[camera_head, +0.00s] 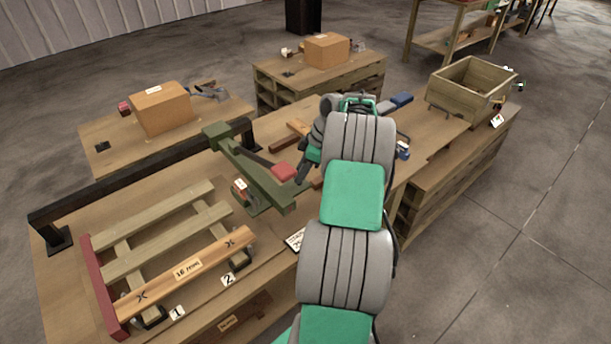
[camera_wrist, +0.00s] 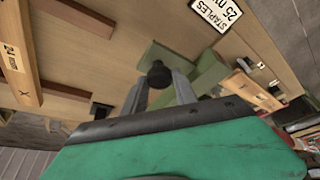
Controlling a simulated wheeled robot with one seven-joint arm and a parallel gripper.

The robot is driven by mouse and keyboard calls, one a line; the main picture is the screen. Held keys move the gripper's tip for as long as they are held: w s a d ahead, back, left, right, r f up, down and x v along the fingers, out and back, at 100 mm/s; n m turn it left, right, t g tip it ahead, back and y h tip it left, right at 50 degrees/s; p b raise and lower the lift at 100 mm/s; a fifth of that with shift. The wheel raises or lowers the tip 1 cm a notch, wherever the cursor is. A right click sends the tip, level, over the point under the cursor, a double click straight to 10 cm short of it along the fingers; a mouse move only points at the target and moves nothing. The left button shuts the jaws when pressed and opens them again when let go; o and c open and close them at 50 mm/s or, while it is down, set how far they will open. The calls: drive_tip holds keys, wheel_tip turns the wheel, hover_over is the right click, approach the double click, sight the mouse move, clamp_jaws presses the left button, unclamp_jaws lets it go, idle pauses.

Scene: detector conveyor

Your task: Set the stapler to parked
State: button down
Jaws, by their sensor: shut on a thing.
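The stapler (camera_head: 250,168) appears to be the olive-green arm-like unit on the bench, with a red block (camera_head: 283,172) near its right end. In the wrist view its green body (camera_wrist: 207,72) lies just beyond the fingers. My gripper (camera_head: 303,172) is at the right end of this unit. In the wrist view its fingers (camera_wrist: 160,86) are closed around a round black knob (camera_wrist: 158,72). The knob's joint to the green body is partly hidden by the fingers. My arm hides part of the bench behind it in the head view.
A slatted pallet frame (camera_head: 165,240) with a red end board lies left of the stapler. A black rail (camera_head: 130,185) runs along the bench's back. A staples label (camera_wrist: 215,12) lies close by. A wooden crate (camera_head: 470,90) stands at the right; cardboard boxes (camera_head: 160,108) stand behind.

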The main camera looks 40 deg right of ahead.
drive_tip(key=shift+d+r, duration=0.1)
drive_tip(key=shift+d, duration=0.05)
drive_tip(key=c, duration=1.1)
unclamp_jaws()
drive_tip(key=shift+d, duration=0.15)
drive_tip(key=shift+o, duration=0.4)
drive_tip(key=v, duration=0.7)
drive_tip(key=shift+r, duration=0.35)
drive_tip(key=shift+s, duration=0.1)
